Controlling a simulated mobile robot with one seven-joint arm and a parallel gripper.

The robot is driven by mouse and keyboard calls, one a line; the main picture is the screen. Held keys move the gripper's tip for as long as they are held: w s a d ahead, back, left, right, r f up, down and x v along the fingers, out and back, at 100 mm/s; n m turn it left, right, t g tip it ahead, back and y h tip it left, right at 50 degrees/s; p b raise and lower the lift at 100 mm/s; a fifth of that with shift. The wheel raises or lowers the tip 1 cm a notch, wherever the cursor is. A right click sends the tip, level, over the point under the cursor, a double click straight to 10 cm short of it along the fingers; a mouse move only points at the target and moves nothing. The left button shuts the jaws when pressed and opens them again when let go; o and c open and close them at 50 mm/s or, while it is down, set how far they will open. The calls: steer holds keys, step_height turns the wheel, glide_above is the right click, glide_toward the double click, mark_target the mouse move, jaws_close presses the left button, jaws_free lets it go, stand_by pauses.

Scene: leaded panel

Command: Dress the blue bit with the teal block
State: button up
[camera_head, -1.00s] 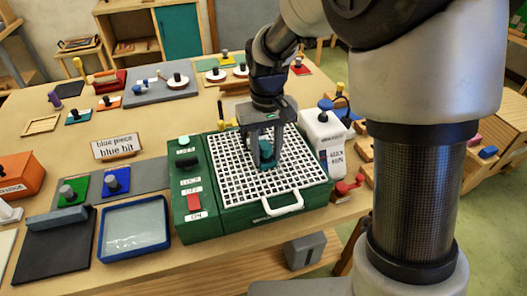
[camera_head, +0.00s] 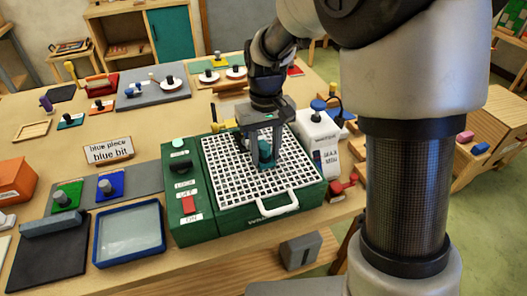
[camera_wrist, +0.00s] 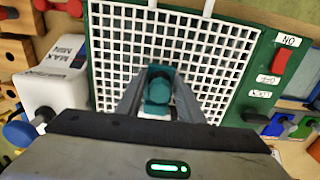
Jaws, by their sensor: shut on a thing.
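My gripper (camera_head: 265,154) is over the white grid on top of the green machine. It is shut on the teal block (camera_head: 264,150), with one finger on each side. The block also shows between the fingers in the wrist view (camera_wrist: 159,88), with a dark top part. I cannot tell whether the block touches the grid. A blue piece with a dark knob (camera_head: 107,187) sits on a grey strip left of the machine, beside a green piece (camera_head: 66,196). Which part is the blue bit is not clear.
The green machine (camera_head: 184,220) has a red switch (camera_head: 188,204), a dark knob and a white front handle (camera_head: 277,205). A white bottle-like container (camera_head: 318,140) stands at its right. A blue-rimmed tray (camera_head: 129,258) and a black board (camera_head: 45,262) lie at the front left.

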steer(key=shift+a+r, duration=0.1)
steer(key=shift+a, duration=0.1)
steer(key=shift+s+a, duration=0.15)
steer(key=shift+a, duration=0.35)
steer(key=shift+s, duration=0.1)
stand_by(0.4)
steer(key=shift+s+d, duration=0.2)
steer(key=shift+s, duration=0.35)
steer(key=shift+s+d, duration=0.15)
steer(key=shift+s, duration=0.35)
steer(key=shift+s+d+r+p, duration=0.15)
steer(key=shift+s+r+p, duration=0.35)
steer(key=shift+r, duration=0.3)
steer(key=shift+s+d+r+p, duration=0.1)
steer(key=shift+s+r+p, duration=0.4)
steer(key=shift+r, duration=0.35)
steer(key=shift+s+d+r+p, duration=0.15)
steer(key=shift+s+r+p, duration=0.35)
steer(key=shift+r, duration=0.3)
steer(key=shift+w, duration=0.1)
